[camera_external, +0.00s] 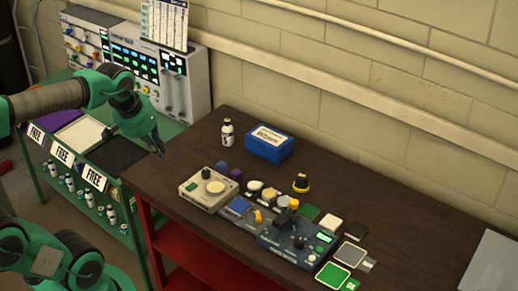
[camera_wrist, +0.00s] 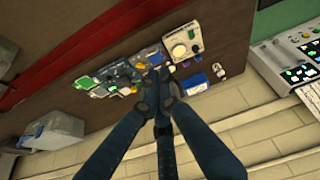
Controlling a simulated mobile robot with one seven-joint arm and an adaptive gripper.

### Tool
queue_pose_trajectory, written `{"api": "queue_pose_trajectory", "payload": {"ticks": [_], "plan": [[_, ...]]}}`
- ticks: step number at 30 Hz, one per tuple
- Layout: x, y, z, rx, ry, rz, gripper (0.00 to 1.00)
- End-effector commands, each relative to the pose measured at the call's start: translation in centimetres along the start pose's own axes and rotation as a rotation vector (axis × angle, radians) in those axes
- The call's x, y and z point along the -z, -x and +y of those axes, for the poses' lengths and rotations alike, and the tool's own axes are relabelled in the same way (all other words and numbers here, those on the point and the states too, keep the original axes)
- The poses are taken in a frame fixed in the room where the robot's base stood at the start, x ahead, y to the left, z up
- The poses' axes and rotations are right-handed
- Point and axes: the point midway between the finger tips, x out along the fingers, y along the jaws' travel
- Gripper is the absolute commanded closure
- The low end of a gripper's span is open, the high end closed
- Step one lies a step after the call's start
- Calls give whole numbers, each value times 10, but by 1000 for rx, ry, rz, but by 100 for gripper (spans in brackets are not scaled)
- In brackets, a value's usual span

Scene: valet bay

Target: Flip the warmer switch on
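A cream box with a round pale plate and a black knob (camera_external: 205,187) sits on the dark bench; it may be the warmer. It also shows in the wrist view (camera_wrist: 182,41). No switch can be clearly made out on it. A dark blue unit with a lit green display (camera_external: 290,247) stands to its right, with small controls too small to tell apart. My gripper (camera_external: 160,150) hangs in the air near the bench's left end, apart from both devices. In the wrist view, its dark fingers (camera_wrist: 157,78) come together at the tips, with nothing seen between them.
A white bottle (camera_external: 227,133) and a blue box (camera_external: 269,143) stand behind the cream box. Small blocks, pucks and a yellow-black knob (camera_external: 301,182) lie around the devices. A green cart with a control panel (camera_external: 150,65) is at left. The wall runs behind the bench.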

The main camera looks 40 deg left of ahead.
Motion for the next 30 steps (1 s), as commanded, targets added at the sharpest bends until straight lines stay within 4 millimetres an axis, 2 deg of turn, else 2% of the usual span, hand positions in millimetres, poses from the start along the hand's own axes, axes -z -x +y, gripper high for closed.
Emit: {"api": "queue_pose_trajectory", "payload": {"ticks": [3,14,23,30], "plan": [[23,-11,-1,19,100,-41,100],[83,-56,-8,91,412,-143,100],[125,-108,-22,170,671,-217,100],[149,-157,-36,246,876,-270,100]]}}
